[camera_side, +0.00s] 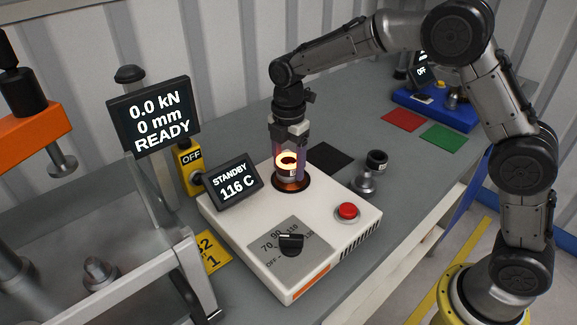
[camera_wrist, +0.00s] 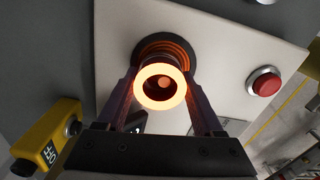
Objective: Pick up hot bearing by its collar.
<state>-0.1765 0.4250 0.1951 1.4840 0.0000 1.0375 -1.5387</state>
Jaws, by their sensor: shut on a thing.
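The hot bearing (camera_side: 287,160) glows orange-yellow over the round copper-coloured heater seat (camera_side: 291,184) on the white heater unit. In the wrist view the bearing (camera_wrist: 160,71) is a bright ring with a dark centre and a post-like part inside it. My gripper (camera_side: 289,165) points straight down, with one finger on each side of the bearing. The fingers also flank it in the wrist view (camera_wrist: 161,100), and they are shut on it. The collar cannot be told clearly from the glowing ring. Whether the bearing touches the seat is hard to tell.
The heater's display (camera_side: 234,185) reads STANDBY 116 C. A dial (camera_side: 291,244) and red button (camera_side: 347,211) sit on its top. A press with a display (camera_side: 152,117) reading 0.0 kN stands left. Black, red and green mats lie behind, and dark metal parts (camera_side: 377,160) stand right.

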